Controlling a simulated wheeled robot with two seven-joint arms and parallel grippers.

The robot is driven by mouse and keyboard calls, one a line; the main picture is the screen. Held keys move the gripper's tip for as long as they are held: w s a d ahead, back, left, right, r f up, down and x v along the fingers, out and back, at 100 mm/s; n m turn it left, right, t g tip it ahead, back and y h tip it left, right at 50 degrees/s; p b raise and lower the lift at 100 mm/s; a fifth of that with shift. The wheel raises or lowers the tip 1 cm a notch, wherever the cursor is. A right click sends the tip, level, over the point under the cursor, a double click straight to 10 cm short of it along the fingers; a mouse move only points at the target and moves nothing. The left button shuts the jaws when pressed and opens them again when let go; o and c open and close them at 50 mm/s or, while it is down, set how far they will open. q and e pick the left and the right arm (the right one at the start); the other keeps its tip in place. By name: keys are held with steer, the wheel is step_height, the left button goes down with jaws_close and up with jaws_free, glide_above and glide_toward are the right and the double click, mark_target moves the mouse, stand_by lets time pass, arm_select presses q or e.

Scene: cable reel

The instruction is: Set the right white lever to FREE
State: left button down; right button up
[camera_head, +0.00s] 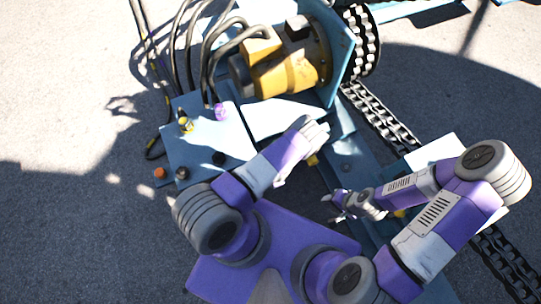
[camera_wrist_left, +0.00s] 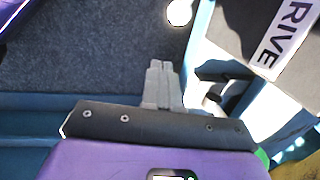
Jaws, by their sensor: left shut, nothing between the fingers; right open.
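No white lever can be made out for certain in the head view, where my arms cover part of the blue machine frame. In the left wrist view a round white knob (camera_wrist_left: 179,12), perhaps a lever's end, shows at the top edge, beyond my left gripper (camera_wrist_left: 160,68). That gripper is shut and empty, its fingertips apart from the knob. A white label (camera_wrist_left: 283,35) reading "RIVE", cut off by the edge, lies at the upper right. No FREE marking is readable. In the head view my right gripper (camera_head: 338,202) is open and empty over the frame, pointing left. My left fingers are hidden there.
A blue control panel (camera_head: 190,145) with coloured knobs and black hoses stands at left. A yellow motor (camera_head: 285,68) sits at the top. A heavy chain (camera_head: 385,122) runs down the right side. Grey ground (camera_head: 60,230) at left is open.

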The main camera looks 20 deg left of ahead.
arm_select(q)
steer(key=a+f+b, duration=0.3)
steer(key=a+f, duration=0.1)
steer(key=f, duration=0.4)
steer(key=shift+s+a+f, duration=0.15)
steer(key=shift+s+f, duration=0.15)
steer(key=shift+f, duration=0.1)
